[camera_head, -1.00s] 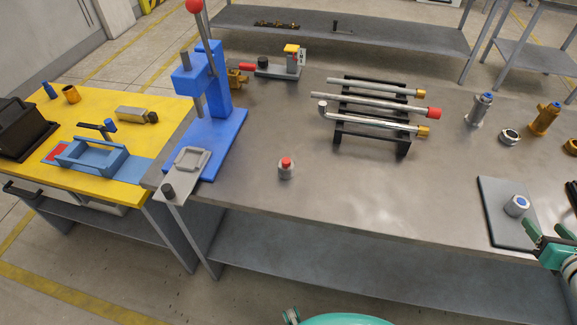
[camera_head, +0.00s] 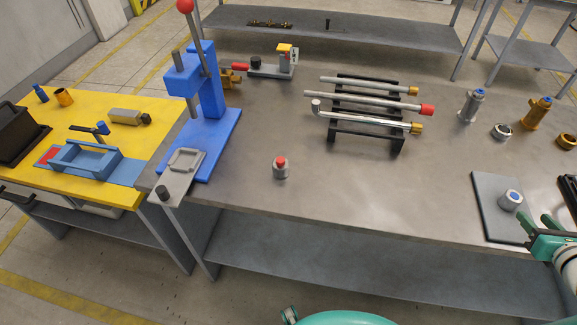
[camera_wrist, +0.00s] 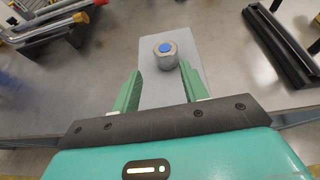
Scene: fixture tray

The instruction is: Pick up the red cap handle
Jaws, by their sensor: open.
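The red cap handle (camera_head: 281,172), a small grey cylinder with a red top, stands upright on the metal bench, right of the blue press. It is not visible in the wrist view. My gripper (camera_head: 556,231) is at the right edge of the head view, far to the right of that handle. In the wrist view my gripper (camera_wrist: 160,82) is open and empty. Its green fingers point toward a grey handle with a blue cap (camera_wrist: 166,55), which stands on a grey plate (camera_wrist: 152,38) just beyond the fingertips. This blue-capped handle (camera_head: 511,200) also shows in the head view.
A blue press (camera_head: 212,135) stands left of the red cap handle. A black rack holds several pipes (camera_head: 370,100), one with a red end. A dark bar (camera_wrist: 275,45) lies right of the plate. The bench (camera_head: 370,195) is clear between the red cap handle and plate.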

